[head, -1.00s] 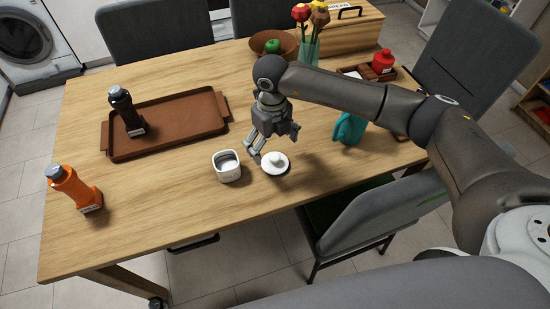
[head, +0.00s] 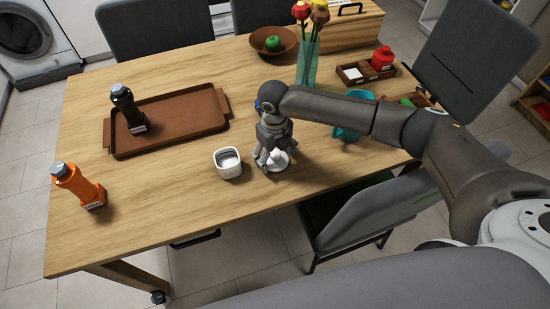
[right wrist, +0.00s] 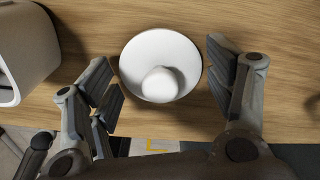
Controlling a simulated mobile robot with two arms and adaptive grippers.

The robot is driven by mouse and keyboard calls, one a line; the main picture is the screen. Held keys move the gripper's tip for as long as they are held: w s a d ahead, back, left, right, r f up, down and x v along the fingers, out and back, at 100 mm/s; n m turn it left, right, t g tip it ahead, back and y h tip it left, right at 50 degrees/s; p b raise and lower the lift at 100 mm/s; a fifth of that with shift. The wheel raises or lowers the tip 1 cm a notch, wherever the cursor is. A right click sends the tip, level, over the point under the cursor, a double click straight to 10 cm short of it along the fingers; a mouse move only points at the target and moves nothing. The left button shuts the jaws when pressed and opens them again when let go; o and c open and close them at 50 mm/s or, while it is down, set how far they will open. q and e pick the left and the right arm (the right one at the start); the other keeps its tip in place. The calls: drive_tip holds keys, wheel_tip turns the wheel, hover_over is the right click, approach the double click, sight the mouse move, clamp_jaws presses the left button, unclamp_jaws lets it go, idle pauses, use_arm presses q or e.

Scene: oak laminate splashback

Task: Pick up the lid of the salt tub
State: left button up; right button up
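The lid of the salt tub, a round white disc with a knob, lies on the table. It shows partly behind the fingers in the head view (head: 281,161) and fully in the right wrist view (right wrist: 150,50). My right gripper (head: 269,162) points down over the lid. In the right wrist view its fingers (right wrist: 164,88) are spread apart on either side of the knob, with gaps between, so it is open and empty. The white salt tub (head: 228,164) stands uncovered just left of the lid. My left gripper is out of view.
A brown tray (head: 185,115) holds a dark bottle (head: 127,108). An orange bottle (head: 78,187) stands at the left edge. A teal object (head: 347,129), a glass vase with flowers (head: 307,62) and a bowl (head: 262,43) stand around. The table's front is clear.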

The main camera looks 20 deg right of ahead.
drive_tip(key=c, duration=0.6)
drive_tip(key=shift+s, duration=0.15)
drive_tip(key=shift+c, duration=0.5)
